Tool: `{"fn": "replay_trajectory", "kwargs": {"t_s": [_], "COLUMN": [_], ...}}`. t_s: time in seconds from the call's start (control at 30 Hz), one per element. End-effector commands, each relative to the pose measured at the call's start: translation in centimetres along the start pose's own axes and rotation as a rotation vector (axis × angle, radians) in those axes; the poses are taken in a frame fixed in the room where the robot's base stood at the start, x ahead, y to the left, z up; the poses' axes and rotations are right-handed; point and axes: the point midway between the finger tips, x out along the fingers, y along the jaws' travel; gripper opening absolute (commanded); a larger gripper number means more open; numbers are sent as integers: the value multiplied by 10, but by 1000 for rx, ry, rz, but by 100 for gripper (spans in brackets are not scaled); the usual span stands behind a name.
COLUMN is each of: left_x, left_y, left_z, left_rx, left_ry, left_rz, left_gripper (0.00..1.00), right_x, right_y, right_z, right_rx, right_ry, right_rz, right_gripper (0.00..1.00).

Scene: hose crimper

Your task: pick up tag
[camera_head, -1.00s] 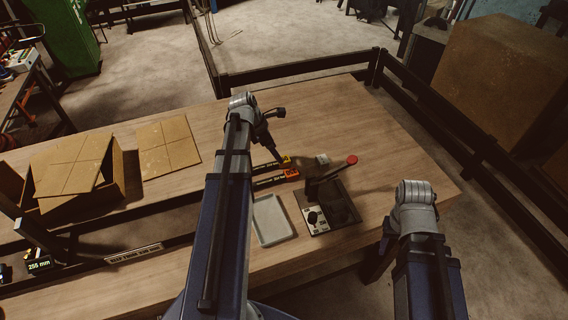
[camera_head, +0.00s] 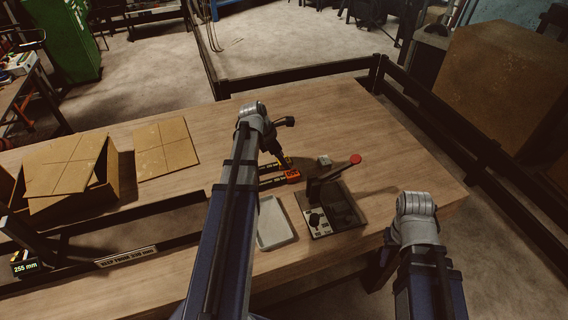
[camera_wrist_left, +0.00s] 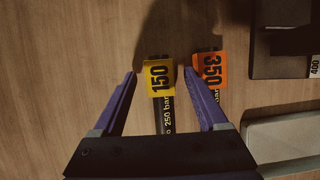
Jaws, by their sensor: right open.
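A yellow tag marked 150 (camera_wrist_left: 159,76) lies on the wooden table at the end of a black hose labelled 250 bar. It is partly covered in the head view (camera_head: 288,161). My left gripper (camera_wrist_left: 160,73) is open. Its fingers are on either side of the yellow tag, the right finger between the two tags. Any contact cannot be told. My right arm's upper part shows in the head view, but its gripper does not.
A dark crimper (camera_head: 330,208) with a red-knobbed lever stands to the right. A pale tray (camera_head: 274,222) lies beside it. A small pale block (camera_head: 324,159) sits behind the crimper. A cardboard box (camera_head: 75,178) and flat cardboard (camera_head: 165,148) are at the left. The far right table is clear.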

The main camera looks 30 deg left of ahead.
Motion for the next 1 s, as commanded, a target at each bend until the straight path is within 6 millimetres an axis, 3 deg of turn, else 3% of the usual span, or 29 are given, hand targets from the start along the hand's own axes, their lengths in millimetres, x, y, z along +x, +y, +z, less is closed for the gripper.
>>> {"fn": "replay_trajectory", "kwargs": {"t_s": [0.07,0.63,1.0], "left_x": [0,0,-2], "left_y": [0,0,0], "left_z": [0,0,1], "left_rx": [0,0,0], "left_ry": [0,0,0], "left_rz": [0,0,0], "left_gripper": [65,1,0], "right_x": [0,0,-2], "right_y": [0,0,0], "right_z": [0,0,0], "right_rx": [0,0,0], "right_ry": [0,0,0], "right_rz": [0,0,0], "right_gripper": [50,50,50]}}
